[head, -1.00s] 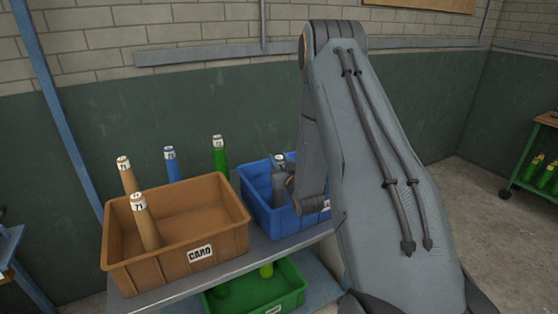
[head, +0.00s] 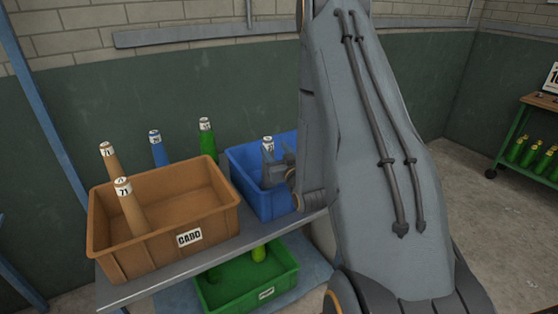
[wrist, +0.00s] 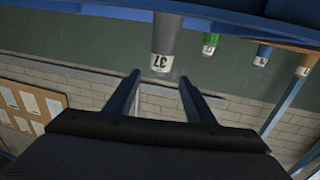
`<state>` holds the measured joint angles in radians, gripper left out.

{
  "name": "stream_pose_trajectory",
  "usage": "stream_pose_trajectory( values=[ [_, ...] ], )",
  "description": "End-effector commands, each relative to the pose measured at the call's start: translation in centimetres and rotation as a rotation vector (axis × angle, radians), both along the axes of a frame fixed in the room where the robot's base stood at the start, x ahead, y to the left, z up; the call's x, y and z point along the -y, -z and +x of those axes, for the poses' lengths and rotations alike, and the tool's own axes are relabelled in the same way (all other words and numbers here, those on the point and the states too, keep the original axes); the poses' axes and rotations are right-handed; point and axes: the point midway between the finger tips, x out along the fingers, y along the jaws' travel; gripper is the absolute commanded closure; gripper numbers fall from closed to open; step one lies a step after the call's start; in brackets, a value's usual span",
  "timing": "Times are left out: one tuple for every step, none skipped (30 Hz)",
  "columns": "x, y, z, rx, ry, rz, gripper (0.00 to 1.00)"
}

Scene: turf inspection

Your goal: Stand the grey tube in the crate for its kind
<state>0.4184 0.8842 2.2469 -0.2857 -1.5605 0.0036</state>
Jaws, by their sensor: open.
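The grey tube (head: 268,152) with a white-labelled top stands roughly upright in the blue crate (head: 242,182); its lower part is hidden by my gripper and the crate. My gripper (head: 272,172) is open beside the tube, over the blue crate. In the upside-down wrist view the grey tube (wrist: 164,35), marked 37, lies just beyond the gap between my open fingers (wrist: 160,76). Nothing shows between the fingers. The blue crate's rim also shows along the top of that view (wrist: 230,14).
A brown crate (head: 120,258) marked CABO holds a brown tube and stands left of the blue crate. Brown, blue (head: 158,148) and green (head: 207,138) tubes stand behind it. A green crate (head: 215,295) sits on the lower shelf. A bottle-laden cart (head: 530,118) stands far right.

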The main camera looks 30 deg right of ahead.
Motion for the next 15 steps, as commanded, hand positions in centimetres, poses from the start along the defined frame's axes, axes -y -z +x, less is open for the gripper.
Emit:
stream_pose_trajectory(
  values=[
    [-0.1,0.2,-0.9,-0.001,0.002,0.000,0.51],
    [-0.1,0.2,-1.5,-0.001,0.002,0.000,0.51],
    [-0.2,0.2,-2.1,-0.001,0.002,-0.001,0.51],
    [-0.3,0.2,-2.5,-0.001,0.002,0.000,0.51],
    [-0.3,0.1,-2.9,0.000,0.001,-0.001,0.51],
    [-0.4,0.2,-3.4,-0.001,0.001,0.000,0.51],
    [-0.5,0.2,-3.7,-0.002,0.001,0.000,0.51],
    [-0.5,0.1,-3.9,-0.001,0.001,0.000,0.51],
    [-0.5,0.1,-4.2,0.000,0.001,0.000,0.51],
    [-0.6,0.0,-4.3,-0.002,0.000,0.000,0.51],
    [-0.7,0.0,-4.4,-0.006,-0.001,0.000,0.51],
    [-0.9,0.0,-4.4,-0.018,-0.003,-0.001,0.51],
    [-1.1,0.1,-4.3,-0.032,-0.005,-0.002,0.51],
    [-1.3,0.2,-4.2,-0.052,-0.008,-0.002,0.51],
    [-1.8,0.2,-3.9,-0.085,-0.014,-0.003,0.51]
  ],
)
